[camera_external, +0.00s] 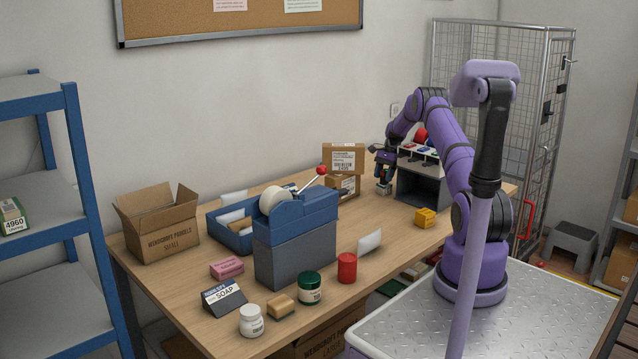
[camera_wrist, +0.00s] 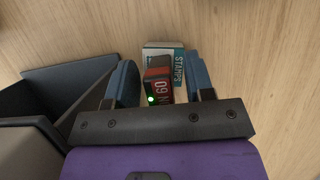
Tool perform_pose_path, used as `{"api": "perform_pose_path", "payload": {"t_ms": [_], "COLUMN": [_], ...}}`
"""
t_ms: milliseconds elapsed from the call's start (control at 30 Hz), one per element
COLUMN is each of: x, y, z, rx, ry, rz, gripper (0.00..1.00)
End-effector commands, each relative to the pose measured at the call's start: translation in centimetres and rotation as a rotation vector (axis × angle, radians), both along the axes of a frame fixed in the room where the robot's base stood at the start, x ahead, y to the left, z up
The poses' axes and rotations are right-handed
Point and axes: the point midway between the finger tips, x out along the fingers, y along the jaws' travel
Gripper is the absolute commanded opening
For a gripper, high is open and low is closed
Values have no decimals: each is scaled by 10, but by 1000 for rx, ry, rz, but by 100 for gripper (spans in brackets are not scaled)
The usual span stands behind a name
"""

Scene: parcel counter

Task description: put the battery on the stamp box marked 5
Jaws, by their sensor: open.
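In the wrist view, my gripper (camera_wrist: 161,80) is open, with its two blue fingers spread on either side of a battery (camera_wrist: 158,85). The battery is a dark block with a red face, white marking and a small green light. There are gaps between it and both fingers. A white and teal box lettered STAMPS (camera_wrist: 178,62) lies directly under or just behind the battery; I cannot tell for sure whether they touch. No number on the box is readable. In the external view my gripper (camera_external: 384,170) points down near the table's back, and these small things are hard to make out there.
A grey open-fronted stand (camera_external: 418,184) is just right of my gripper, with small coloured things on top. Stacked cartons (camera_external: 343,160) are close on its left. An orange block (camera_external: 425,218) is nearer the front. The table middle (camera_external: 375,220) has bare room.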

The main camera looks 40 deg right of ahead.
Motion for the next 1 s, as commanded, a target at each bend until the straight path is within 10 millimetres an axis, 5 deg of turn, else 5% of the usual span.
{"api": "perform_pose_path", "payload": {"t_ms": [400, 700, 867, 1000], "x": [0, 0, 3, 7], "y": [-30, -43, -34, -2], "z": [71, 104, 124, 169], "rx": [-2, -1, -14, -53], "ry": [-1, -1, -13, -47], "rz": [-2, 0, 25, 100], "gripper": [49, 49, 49, 49]}}
